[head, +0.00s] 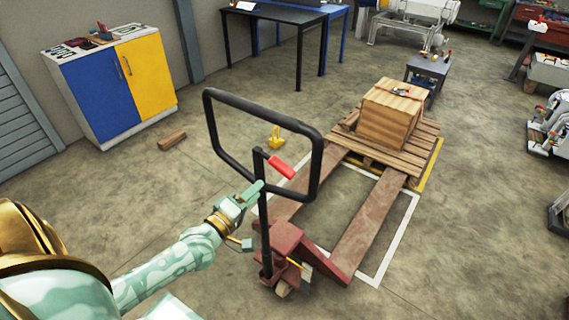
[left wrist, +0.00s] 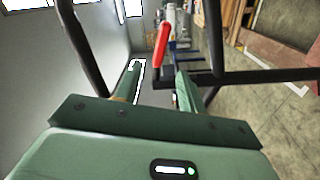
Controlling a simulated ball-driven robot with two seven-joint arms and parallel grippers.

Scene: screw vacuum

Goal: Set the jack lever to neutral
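The jack lever (head: 281,166) has a red grip and sits inside the black handle loop (head: 318,165) of a dark red pallet jack (head: 287,239). In the left wrist view the red lever (left wrist: 162,42) stands beyond and between the fingertips. My left gripper (head: 256,190) is by the handle post, just below and left of the lever. Its fingers (left wrist: 160,75) are apart, with the lever's black base showing in the gap. I cannot tell whether a finger touches it. The red grip is not held. My right gripper is not in view.
A wooden crate (head: 391,112) stands on a pallet (head: 421,142) over the jack's forks. A blue and yellow cabinet (head: 120,85) stands at the back left, with a wooden block (head: 172,141) near it. Open floor surrounds the jack.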

